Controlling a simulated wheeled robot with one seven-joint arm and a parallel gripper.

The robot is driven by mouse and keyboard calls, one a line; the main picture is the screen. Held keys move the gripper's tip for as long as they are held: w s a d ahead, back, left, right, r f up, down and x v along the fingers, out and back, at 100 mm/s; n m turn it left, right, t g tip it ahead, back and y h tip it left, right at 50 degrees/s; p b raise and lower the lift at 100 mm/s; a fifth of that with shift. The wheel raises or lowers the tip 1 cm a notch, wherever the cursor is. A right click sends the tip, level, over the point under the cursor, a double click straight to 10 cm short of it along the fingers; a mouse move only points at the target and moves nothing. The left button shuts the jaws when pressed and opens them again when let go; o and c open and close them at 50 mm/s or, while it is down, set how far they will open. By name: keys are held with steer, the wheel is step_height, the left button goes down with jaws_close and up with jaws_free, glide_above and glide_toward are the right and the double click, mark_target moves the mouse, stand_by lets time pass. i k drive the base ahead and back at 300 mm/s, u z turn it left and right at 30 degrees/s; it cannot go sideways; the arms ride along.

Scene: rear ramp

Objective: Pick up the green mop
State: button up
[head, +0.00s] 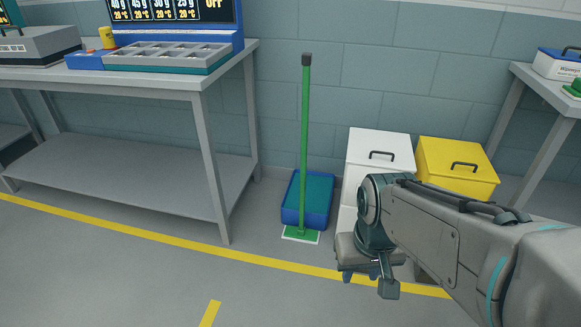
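The green mop (304,150) stands upright near the wall, with a dark cap on top of its long green handle. Its flat green and white head (301,236) is on the floor, in front of a blue bin (320,200). My gripper (368,285) is to the right of the mop and apart from it, hanging low in front of the white box. Its fingers point down and away from the mop. Whether anything is between the fingers does not show clearly.
A grey table (150,82) with trays stands at left. A white box (378,153) and a yellow box (455,165) stand right of the mop. Another table (545,90) is at far right. Floor in front of the mop is clear, crossed by a yellow line (180,240).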

mark_target(300, 234)
steer(key=u, duration=0.05)
steer(key=i, duration=1.5)
steer(key=z, duration=0.55)
